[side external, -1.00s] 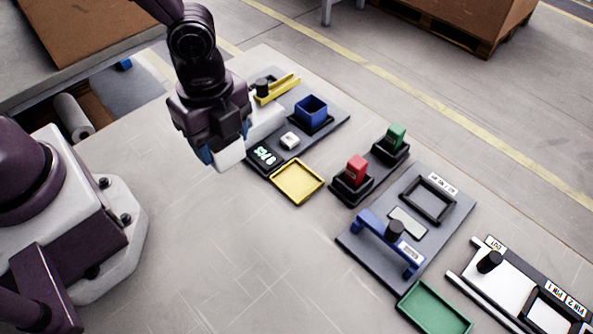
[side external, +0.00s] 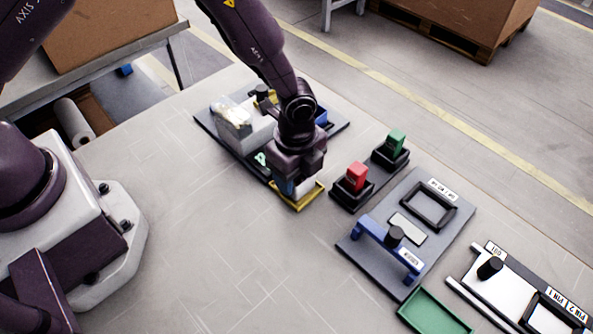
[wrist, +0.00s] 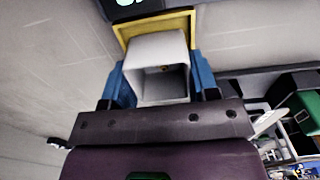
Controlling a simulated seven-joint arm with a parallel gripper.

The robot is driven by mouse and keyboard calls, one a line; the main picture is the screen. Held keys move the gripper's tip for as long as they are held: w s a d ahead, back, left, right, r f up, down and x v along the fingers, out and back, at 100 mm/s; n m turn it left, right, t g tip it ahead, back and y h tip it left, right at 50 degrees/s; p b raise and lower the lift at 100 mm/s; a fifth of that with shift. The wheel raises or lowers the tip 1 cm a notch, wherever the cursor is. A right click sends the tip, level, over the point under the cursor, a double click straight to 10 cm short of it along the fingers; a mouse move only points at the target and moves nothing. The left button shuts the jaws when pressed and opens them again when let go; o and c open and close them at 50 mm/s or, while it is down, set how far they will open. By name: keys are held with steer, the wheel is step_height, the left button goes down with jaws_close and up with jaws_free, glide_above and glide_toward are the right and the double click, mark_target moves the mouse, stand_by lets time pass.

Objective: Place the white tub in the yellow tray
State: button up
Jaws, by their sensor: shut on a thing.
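My gripper (side external: 296,187) is shut on the white tub (wrist: 155,48), with one blue finger on each side of it in the wrist view. The tub is hollow, and its open end faces the wrist camera. The yellow tray (wrist: 128,33) shows around the far end of the tub in that view. In the side view my gripper is over the yellow tray (side external: 316,197) and hides much of it. The tub shows there only as a pale patch low between the fingers. I cannot tell whether it touches the tray floor.
A dark board behind carries a white machine (side external: 245,125) and a blue bin (side external: 321,117), partly hidden by my arm. A green tray (side external: 434,312) lies at front right. The table in front is clear.

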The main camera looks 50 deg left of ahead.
steer(key=shift+f, duration=0.2)
steer(key=o, duration=0.9)
step_height(320, 180, up, 12)
step_height(320, 180, up, 10)
steer(key=n+t, duration=0.2)
steer(key=n, duration=0.2)
glide_above(296, 184)
steer(key=s+a, duration=0.1)
steer(key=a, duration=0.4)
steer(key=s+a+r+n+t, duration=0.1)
steer(key=s+a+r+n, duration=0.4)
steer(key=s+a+n, duration=0.1)
steer(key=s+a+r+n+t, duration=0.2)
steer(key=s+a+r+n, duration=0.3)
steer(key=s+n, duration=0.3)
steer(key=shift+s+a+r+t, duration=0.35)
steer(key=shift+s+r, duration=0.2)
steer(key=shift+s, duration=0.4)
